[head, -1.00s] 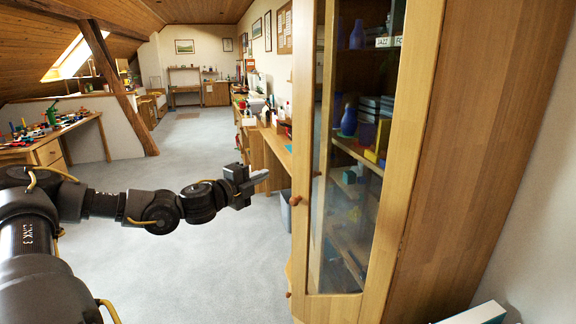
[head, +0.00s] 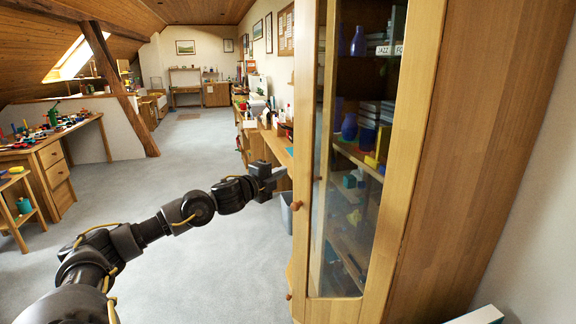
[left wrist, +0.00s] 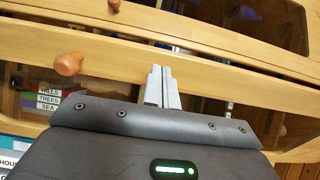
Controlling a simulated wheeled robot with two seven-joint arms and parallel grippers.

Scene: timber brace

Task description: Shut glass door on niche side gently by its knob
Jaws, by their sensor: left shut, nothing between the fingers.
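The tall wooden cabinet's glass door (head: 345,230) stands at the right of the head view. A round wooden knob (head: 296,205) sits on the wooden stile at its left. In the left wrist view one knob (left wrist: 68,64) is left of my fingers and another knob (left wrist: 114,5) is at the top edge. My left gripper (head: 282,172) is shut and empty, its fingertips just left of the stile and above the knob in the head view. In the left wrist view its fingers (left wrist: 162,86) point at the pale wood frame; I cannot tell whether they touch it. My right gripper is not in view.
Behind the glass are shelves with a blue vase (head: 349,126) and boxes. A long wooden desk (head: 275,145) runs along the wall behind my left gripper, with a grey bin (head: 286,211) beside it. A workbench (head: 45,155) stands at left. The grey floor between is open.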

